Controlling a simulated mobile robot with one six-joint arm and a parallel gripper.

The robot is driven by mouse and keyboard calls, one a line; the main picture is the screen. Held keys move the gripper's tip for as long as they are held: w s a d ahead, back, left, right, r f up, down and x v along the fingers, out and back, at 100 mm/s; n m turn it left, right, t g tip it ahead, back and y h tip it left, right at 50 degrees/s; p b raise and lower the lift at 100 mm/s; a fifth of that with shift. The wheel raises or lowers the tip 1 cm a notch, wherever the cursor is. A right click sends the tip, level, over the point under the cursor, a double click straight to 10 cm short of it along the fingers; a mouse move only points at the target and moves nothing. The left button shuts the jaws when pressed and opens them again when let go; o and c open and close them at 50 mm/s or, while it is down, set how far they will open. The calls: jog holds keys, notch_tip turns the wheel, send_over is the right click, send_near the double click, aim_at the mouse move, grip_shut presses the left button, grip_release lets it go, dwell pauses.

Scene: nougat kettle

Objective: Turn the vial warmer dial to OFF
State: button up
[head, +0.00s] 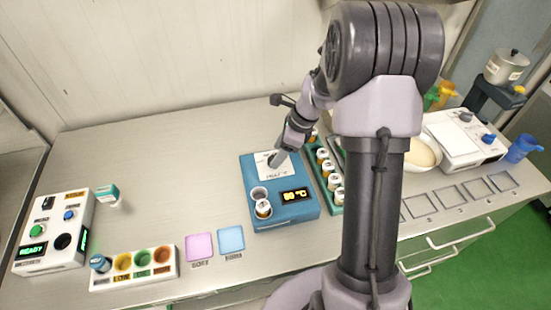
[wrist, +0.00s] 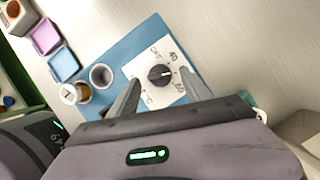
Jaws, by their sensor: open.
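The blue vial warmer (head: 290,216) stands mid-counter and fills the middle of the wrist view (wrist: 150,32). Its black round dial (wrist: 160,75) sits on a white plate with OFF and number marks; a small light mark on the dial faces right in the wrist view, toward the numbers, not toward OFF. The warmer's display (head: 295,196) is lit with a temperature in °C. One capped vial (head: 263,210) sits in a well beside an empty well (wrist: 101,75). My gripper (head: 277,160) is open above the dial, one finger on each side of it (wrist: 160,80); contact cannot be told.
A green rack of vials (head: 333,196) stands close on the warmer's right. Pink (head: 200,247) and blue (head: 231,240) pads lie left. Further left are a holder with coloured cups (head: 135,268) and a READY box (head: 52,232). The counter behind the warmer's left is clear.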

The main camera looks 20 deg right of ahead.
jog(key=shift+x, duration=0.95)
jog(key=shift+a, duration=0.1)
grip_shut()
jog(key=shift+r, duration=0.1)
